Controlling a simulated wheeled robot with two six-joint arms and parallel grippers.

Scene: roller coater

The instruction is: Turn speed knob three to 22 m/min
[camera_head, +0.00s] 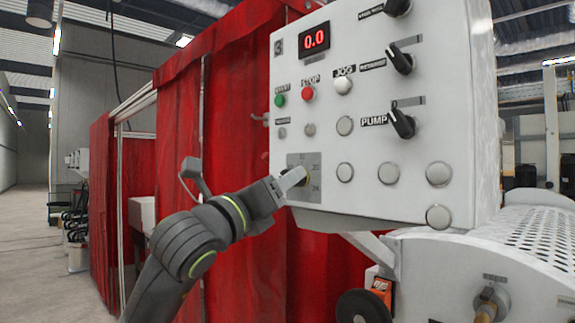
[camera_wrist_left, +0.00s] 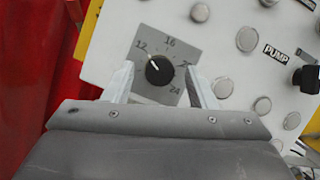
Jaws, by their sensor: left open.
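The speed knob (camera_wrist_left: 158,71) is a small round black knob on a grey dial plate (camera_wrist_left: 168,45) marked 12, 16, 20 and 24. Its white pointer line points up-left, close to the 12. In the head view the dial plate (camera_head: 314,164) is at the lower left of the white panel, and my gripper hides most of the knob. My left gripper (camera_wrist_left: 159,70) is open, with one finger on each side of the knob and visible gaps between. I cannot tell how deep the fingertips reach around it. My right gripper is not in view.
The white control panel (camera_head: 400,200) shows the number 3 and a red display (camera_head: 314,39) reading 0.0. Several buttons and black switches (camera_head: 402,124) sit above and right of the dial. A red curtain (camera_head: 230,110) hangs behind my left arm. A perforated white cover (camera_head: 530,235) is lower right.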

